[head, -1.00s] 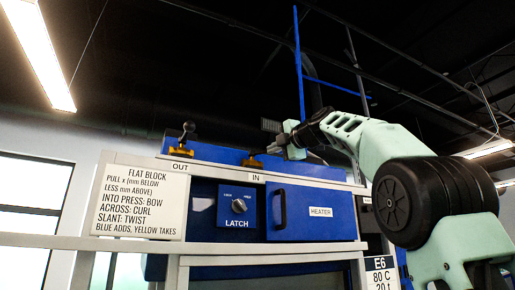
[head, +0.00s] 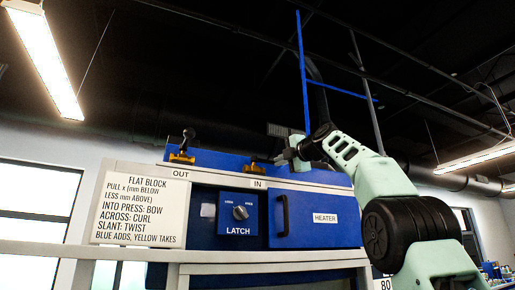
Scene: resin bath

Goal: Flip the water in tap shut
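The water in tap (head: 256,161) is a small brass-coloured fitting above the IN label (head: 258,184), on the top edge of the bath cabinet. Its handle is hard to make out beside my gripper. My gripper (head: 283,158) is just right of this tap, its fingers pointing left toward it. I cannot tell whether they touch it or how wide they are apart. The out tap (head: 182,150), above the OUT label (head: 180,174), has a dark knobbed lever standing upright.
The cabinet front holds a latch dial panel (head: 238,213) and a blue heater door (head: 315,220) with a dark handle. A white instruction sign (head: 139,208) stands at the left. A blue frame post (head: 303,70) rises behind my arm. The air above the taps is clear.

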